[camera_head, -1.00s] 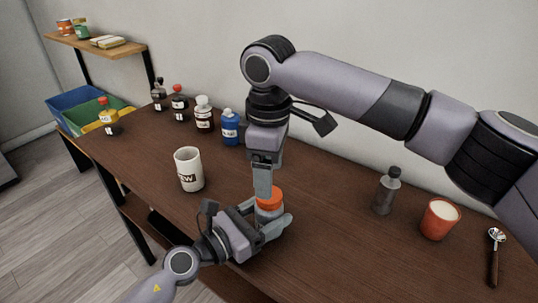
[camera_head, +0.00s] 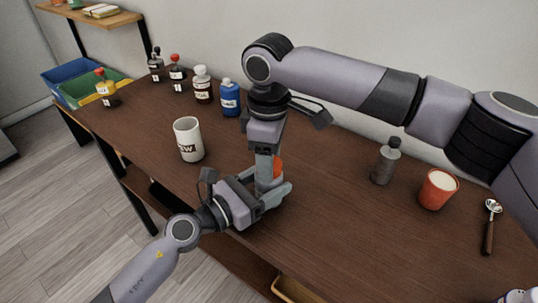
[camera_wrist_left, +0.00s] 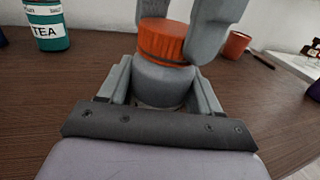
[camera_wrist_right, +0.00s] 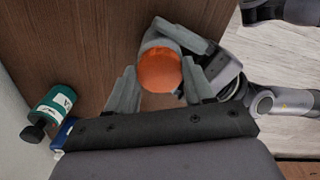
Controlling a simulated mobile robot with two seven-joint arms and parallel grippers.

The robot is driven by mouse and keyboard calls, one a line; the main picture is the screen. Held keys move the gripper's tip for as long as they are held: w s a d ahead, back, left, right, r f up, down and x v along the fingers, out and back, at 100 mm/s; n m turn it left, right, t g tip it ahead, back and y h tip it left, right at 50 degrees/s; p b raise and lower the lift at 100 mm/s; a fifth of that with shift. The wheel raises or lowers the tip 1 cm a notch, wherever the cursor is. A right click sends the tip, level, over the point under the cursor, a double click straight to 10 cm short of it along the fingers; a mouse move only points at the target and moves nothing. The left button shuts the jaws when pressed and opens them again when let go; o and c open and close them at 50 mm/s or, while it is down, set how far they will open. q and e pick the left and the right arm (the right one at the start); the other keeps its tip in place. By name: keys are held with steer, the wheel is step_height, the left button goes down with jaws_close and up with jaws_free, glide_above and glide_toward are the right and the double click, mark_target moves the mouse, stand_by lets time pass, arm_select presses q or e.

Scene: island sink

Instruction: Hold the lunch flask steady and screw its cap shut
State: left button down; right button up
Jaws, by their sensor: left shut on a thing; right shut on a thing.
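The lunch flask stands on the table, with a grey body (camera_wrist_left: 163,85) and a ribbed orange cap (camera_wrist_left: 163,40) on top. My left gripper (camera_head: 270,195) is shut on the flask body, one finger on each side, as the left wrist view shows. My right gripper (camera_head: 266,175) comes down from above and is shut on the cap. The cap shows between the right fingers in the right wrist view (camera_wrist_right: 160,70); in the head view (camera_head: 277,167) they mostly hide it. The cap looks level on the body; its thread is not visible.
A white mug (camera_head: 188,140) stands left of the flask, with several bottles, one blue (camera_head: 229,98), behind. A grey bottle (camera_head: 385,162), a red cup (camera_head: 438,190) and a spoon (camera_head: 489,228) are on the right. The table between is bare. The left wrist view shows a green TEA container (camera_wrist_left: 46,25).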

mark_target(258, 188)
steer(key=shift+m, duration=0.8)
steer(key=o, duration=1.2)
steer(key=shift+o, duration=0.2)
step_height(258, 188, up, 12)
arm_select(q)
steer(key=shift+c, duration=0.7)
jaws_free()
steer(key=shift+b+v, duration=0.4)
steer(key=shift+v, duration=3.2)
arm_select(e)
steer(key=shift+f, duration=0.35)
